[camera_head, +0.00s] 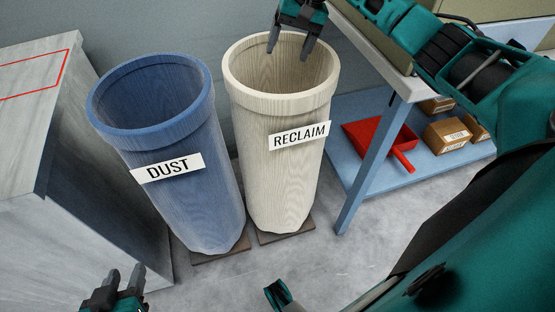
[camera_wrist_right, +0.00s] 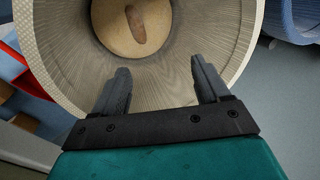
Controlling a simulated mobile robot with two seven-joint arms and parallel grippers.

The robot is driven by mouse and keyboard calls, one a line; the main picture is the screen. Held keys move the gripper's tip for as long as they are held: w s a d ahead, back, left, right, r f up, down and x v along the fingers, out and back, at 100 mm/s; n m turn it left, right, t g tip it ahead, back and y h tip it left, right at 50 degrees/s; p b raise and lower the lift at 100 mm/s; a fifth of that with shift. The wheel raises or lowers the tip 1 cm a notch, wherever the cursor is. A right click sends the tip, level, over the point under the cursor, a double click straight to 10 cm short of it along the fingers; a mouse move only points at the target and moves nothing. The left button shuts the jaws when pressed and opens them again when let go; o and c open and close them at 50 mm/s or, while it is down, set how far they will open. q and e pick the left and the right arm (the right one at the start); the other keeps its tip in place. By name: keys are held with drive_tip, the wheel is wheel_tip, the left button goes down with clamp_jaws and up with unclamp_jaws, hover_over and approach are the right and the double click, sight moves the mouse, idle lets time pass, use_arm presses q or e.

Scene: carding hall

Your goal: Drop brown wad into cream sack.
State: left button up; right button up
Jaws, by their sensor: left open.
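The cream sack (camera_head: 270,185), labelled RECLAIM, stands upright and open-topped beside the blue sack. My right gripper (camera_head: 289,49) is over the cream sack's mouth, pointing down, its fingers apart with nothing between them. In the right wrist view the same gripper (camera_wrist_right: 160,66) is open above the sack's pale inner wall (camera_wrist_right: 60,55). The brown wad (camera_wrist_right: 136,26), small and elongated, shows inside the sack against its tan bottom, beyond the fingertips. The wad is hidden in the head view. My left gripper (camera_head: 125,273) is open and empty at the lower left.
The blue sack (camera_head: 190,195), labelled DUST, stands left of the cream one. A grey cabinet (camera_head: 95,215) with a red outline on top is further left. At right, a table's blue lower shelf (camera_head: 370,185) holds a red dustpan (camera_head: 378,142) and several cardboard boxes (camera_head: 446,136).

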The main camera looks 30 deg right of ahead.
drive_tip(key=shift+o, duration=0.4)
drive_tip(key=p+v, duration=0.1)
drive_tip(key=v, duration=0.6)
drive_tip(key=shift+r, duration=0.25)
